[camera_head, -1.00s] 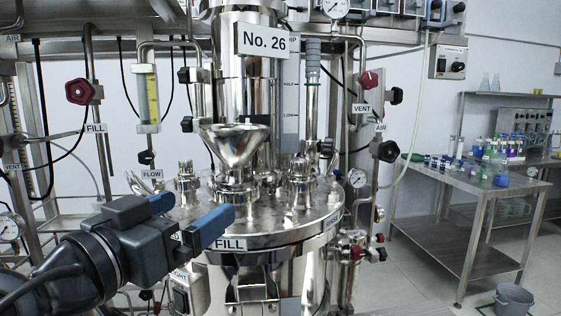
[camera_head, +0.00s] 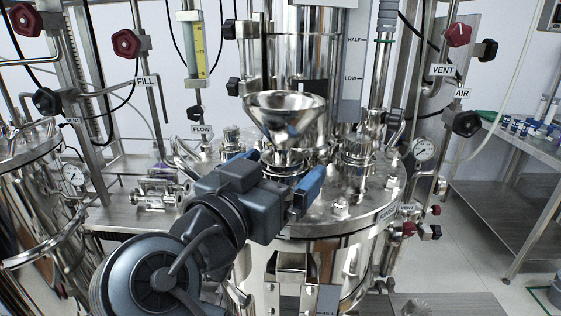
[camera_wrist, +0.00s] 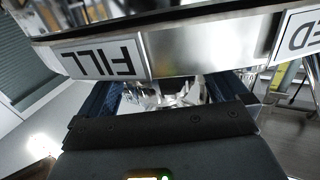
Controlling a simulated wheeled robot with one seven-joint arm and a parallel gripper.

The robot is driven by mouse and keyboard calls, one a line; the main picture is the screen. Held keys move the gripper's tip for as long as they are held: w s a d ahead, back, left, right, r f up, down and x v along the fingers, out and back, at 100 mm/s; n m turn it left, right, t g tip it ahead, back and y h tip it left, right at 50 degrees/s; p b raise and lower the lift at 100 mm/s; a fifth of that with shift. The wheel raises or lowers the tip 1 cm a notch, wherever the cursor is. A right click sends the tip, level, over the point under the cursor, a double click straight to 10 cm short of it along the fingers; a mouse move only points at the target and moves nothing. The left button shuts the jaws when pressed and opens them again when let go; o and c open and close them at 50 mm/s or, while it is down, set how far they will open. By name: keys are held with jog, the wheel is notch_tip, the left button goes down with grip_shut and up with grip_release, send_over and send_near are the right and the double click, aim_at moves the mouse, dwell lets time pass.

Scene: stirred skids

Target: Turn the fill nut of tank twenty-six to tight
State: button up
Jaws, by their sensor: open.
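Tank twenty-six is the shiny steel vessel whose round lid (camera_head: 385,195) fills the middle of the head view. A steel funnel (camera_head: 286,112) stands on the lid, with a metal collar (camera_head: 286,157) below it that I take for the fill nut. My gripper (camera_head: 289,164) is open, its blue fingers at the front of this collar. In the wrist view my gripper (camera_wrist: 175,95) has its fingers apart, with shiny metal fittings (camera_wrist: 178,93) between them, partly hidden. I cannot tell whether the fingers touch the collar. An upside-down FILL label (camera_wrist: 97,61) lies above them.
Other capped fittings (camera_head: 358,152) stand on the lid right of the funnel. A flow tube (camera_head: 192,50) and a level gauge (camera_head: 352,65) rise behind. Another tank (camera_head: 30,150) stands left. A side table (camera_head: 510,200) is at right, with open floor before it.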

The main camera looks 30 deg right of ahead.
jog(key=shift+w+d, duration=0.15)
jog(key=shift+d, duration=0.05)
jog(key=c, duration=0.9)
jog(key=shift+w+f+m+g+h+b, duration=0.1)
jog(key=shift+f+m+g+h+b, duration=0.1)
jog(key=shift+m+g+h+b, duration=0.65)
jog(key=shift+m+g+b, duration=0.45)
jog(key=shift+g+b, duration=0.4)
jog(key=shift+g, duration=0.2)
jog(key=shift+r+g, duration=0.15)
jog(key=shift+g, duration=0.15)
jog(key=shift+c, duration=0.2)
